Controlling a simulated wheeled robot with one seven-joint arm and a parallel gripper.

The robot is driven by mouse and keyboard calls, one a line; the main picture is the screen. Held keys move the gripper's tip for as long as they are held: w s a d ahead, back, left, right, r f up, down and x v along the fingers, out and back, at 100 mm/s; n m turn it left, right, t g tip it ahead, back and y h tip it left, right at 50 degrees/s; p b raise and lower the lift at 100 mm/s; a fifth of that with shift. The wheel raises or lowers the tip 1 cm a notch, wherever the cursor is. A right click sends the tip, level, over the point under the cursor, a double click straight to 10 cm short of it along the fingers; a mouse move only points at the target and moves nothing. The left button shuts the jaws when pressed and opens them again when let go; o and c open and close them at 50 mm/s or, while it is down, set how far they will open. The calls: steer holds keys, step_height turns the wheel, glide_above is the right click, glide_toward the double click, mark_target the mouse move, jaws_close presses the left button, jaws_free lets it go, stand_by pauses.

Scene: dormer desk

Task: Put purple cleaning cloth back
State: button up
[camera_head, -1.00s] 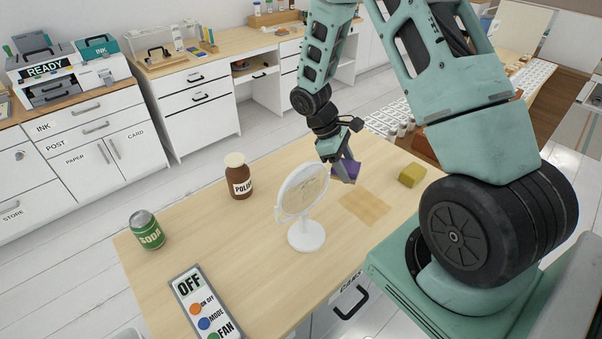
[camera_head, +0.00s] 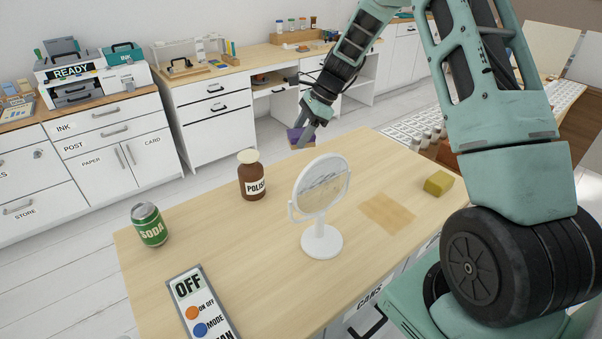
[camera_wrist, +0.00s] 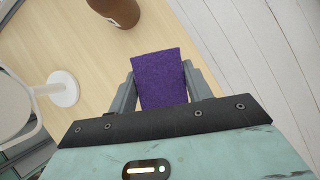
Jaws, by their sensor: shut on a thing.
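The purple cleaning cloth (camera_head: 296,134) is a small purple block in my gripper (camera_head: 303,138), above the far edge of the wooden desk. In the wrist view the cloth (camera_wrist: 160,78) sits between the two fingers of my gripper (camera_wrist: 163,82), which are shut on it. It is clear of the desk top. A tan square patch (camera_head: 387,212) lies on the desk, right of the round white mirror (camera_head: 322,205). A yellow block (camera_head: 438,183) sits at the desk's right side.
A brown polish bottle (camera_head: 252,176) stands left of the mirror, near my gripper. A green soda can (camera_head: 149,225) and a remote panel (camera_head: 201,305) are on the desk's left part. White cabinets with a wooden counter (camera_head: 222,69) stand behind, across open floor.

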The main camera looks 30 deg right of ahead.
mark_target(294, 172)
step_height(294, 172, down, 10)
steer(key=shift+r+p, duration=0.25)
steer(key=shift+p, duration=0.15)
steer(key=o, duration=0.9)
steer(key=shift+f, duration=0.15)
